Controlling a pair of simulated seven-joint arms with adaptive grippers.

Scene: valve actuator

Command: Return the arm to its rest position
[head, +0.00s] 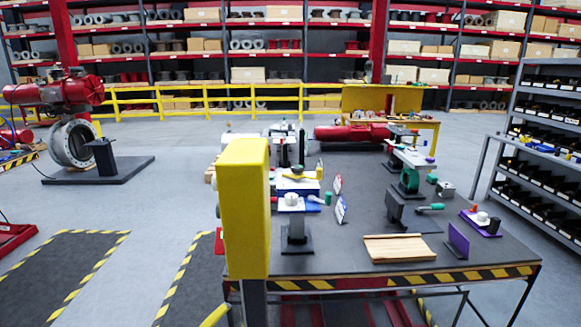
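Neither of my grippers can be made out in the head view, and no arm of mine is clearly visible. The workbench (345,263) has a dark top and a black-and-yellow striped front edge. On it, a black stand (297,238) carries a white round part, with a blue-and-white block and a yellow-topped part (300,173) behind it. A tall yellow box (245,205) on a grey post stands upright in front of the bench's left end and hides part of it.
A wooden block (398,248), a purple plate (458,241) and a green vise (409,180) are on the bench's right half. A grey shelf rack (545,100) stands at the right. A large red valve actuator (55,92) stands at the left. Open floor (150,210) lies between.

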